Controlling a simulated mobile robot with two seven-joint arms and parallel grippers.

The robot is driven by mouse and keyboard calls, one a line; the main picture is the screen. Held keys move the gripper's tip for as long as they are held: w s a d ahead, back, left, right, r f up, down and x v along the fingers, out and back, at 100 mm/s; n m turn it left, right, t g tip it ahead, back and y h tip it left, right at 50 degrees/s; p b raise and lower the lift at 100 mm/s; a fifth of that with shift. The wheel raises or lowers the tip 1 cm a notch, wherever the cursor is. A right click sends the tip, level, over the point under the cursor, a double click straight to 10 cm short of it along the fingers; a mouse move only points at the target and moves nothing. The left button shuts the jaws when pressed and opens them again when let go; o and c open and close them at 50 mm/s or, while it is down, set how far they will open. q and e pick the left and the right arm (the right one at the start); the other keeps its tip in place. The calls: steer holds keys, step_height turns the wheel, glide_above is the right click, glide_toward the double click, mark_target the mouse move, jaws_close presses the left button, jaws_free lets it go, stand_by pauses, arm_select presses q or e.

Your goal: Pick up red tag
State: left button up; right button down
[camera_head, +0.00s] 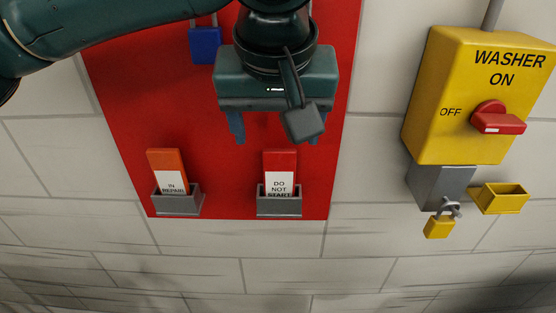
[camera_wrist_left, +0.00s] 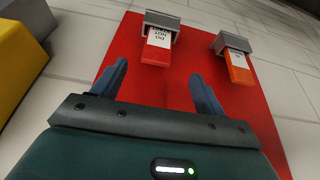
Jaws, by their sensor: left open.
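The red tag (camera_head: 280,172), labelled "DO NOT START", stands in a grey holder (camera_head: 279,207) at the lower right of the red board. It also shows in the left wrist view (camera_wrist_left: 157,52), at the top middle. My left gripper (camera_head: 278,130) is above the red tag in the head view, open and empty, with its fingers apart from the tag. In the left wrist view both fingers (camera_wrist_left: 160,85) are spread, with the tag ahead between them. My right gripper is not in view.
An orange "IN REPAIR" tag (camera_head: 167,171) stands in another holder to the left. A blue padlock (camera_head: 205,45) hangs above. At right are a yellow washer switch box (camera_head: 440,90) with a red knob (camera_head: 498,122), a yellow padlock (camera_head: 438,227) and an empty yellow holder (camera_head: 499,198).

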mark_target(279, 175)
arm_select(q)
steer(key=p+x, duration=0.1)
steer(key=x, duration=0.5)
steer(key=p+x, duration=0.1)
steer(key=x, duration=0.5)
steer(key=shift+s+d+f, duration=0.1)
steer(key=shift+d+f, duration=0.05)
steer(key=shift+f, duration=0.3)
steer(key=shift+c, duration=0.3)
steer(key=c, duration=1)
steer(key=shift+r, duration=0.15)
